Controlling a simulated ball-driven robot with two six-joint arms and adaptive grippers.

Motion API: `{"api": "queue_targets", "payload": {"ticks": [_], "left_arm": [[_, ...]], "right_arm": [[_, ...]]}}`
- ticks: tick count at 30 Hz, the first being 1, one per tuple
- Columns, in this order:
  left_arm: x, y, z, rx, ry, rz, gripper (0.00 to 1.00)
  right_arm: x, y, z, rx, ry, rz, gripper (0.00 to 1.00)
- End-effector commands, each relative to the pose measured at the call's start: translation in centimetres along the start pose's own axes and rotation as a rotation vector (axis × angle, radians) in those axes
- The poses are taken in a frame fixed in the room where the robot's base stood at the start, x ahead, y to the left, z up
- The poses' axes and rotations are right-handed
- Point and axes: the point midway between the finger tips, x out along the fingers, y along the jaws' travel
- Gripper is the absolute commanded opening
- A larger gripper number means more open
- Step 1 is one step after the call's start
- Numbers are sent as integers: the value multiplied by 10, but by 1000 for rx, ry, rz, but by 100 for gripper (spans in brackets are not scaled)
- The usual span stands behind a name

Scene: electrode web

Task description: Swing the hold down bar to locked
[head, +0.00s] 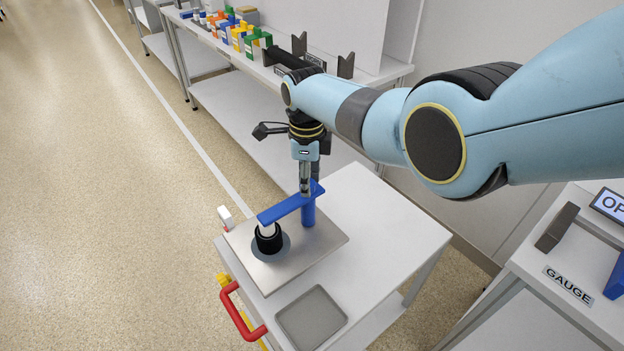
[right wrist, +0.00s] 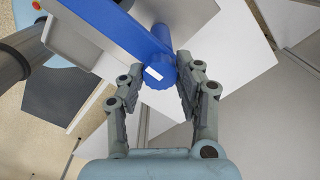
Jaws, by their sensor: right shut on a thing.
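The blue hold down bar (head: 285,208) lies level across the top of a blue upright post (head: 308,215) on a metal plate (head: 315,243). I cannot tell whether bar and part touch. My right gripper (head: 305,188) points down and is shut on the bar near the post. In the right wrist view the bar (right wrist: 125,32) runs up and left from between the fingers (right wrist: 158,95), with a white mark near its rounded end. My left gripper is not in view.
The plate sits on a white cart (head: 385,215) with a red handle (head: 238,312) and a grey tray (head: 310,318). A shelf bench with coloured boxes (head: 243,38) stands behind; a gauge table (head: 560,300) is at right.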

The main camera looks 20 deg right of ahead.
Motion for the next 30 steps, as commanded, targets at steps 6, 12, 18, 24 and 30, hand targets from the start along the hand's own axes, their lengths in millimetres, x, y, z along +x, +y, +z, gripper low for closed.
{"api": "queue_targets", "payload": {"ticks": [6, 12, 18, 24, 30], "left_arm": [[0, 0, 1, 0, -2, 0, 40], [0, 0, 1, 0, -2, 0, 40], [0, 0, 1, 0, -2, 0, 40], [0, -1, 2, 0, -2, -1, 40], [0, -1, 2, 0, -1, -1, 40]], "right_arm": [[0, 0, 0, 6, 1, 0, 0], [0, 0, 0, 6, 0, 0, 37], [0, 0, 0, 5, 0, 0, 57], [0, 0, 0, 4, 0, 0, 57], [-13, -1, 1, 4, -2, -2, 57]]}}
